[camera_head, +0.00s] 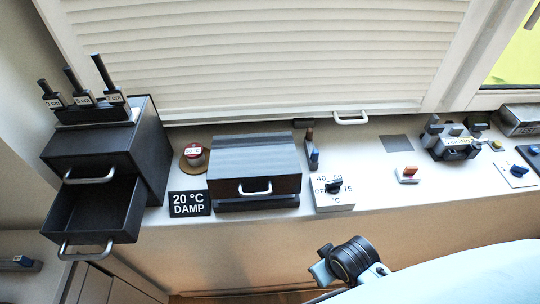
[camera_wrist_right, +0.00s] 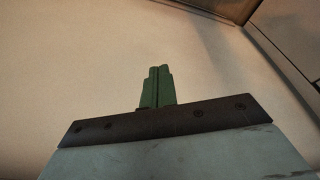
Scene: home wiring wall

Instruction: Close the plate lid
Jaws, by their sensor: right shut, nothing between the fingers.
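The plate unit is a dark box with a grey ribbed lid (camera_head: 250,152) on the sill in the head view. A pale bar handle (camera_head: 256,189) is on its front face. A dark base (camera_head: 257,204) shows under the front, and the lid looks down or nearly down on it; I cannot tell whether a gap is left. My right gripper (camera_wrist_right: 158,72) shows in the right wrist view with its green fingers together and empty, against a plain pale surface. No plate or lid shows in that view. My left gripper is not in view.
A black cabinet (camera_head: 110,145) with an open drawer (camera_head: 95,207) stands left. A "20 °C DAMP" sign (camera_head: 189,204), a red-topped round item (camera_head: 194,155) and a dial block (camera_head: 333,194) flank the plate unit. Switches (camera_head: 408,175) sit further right. A blind (camera_head: 250,60) hangs behind.

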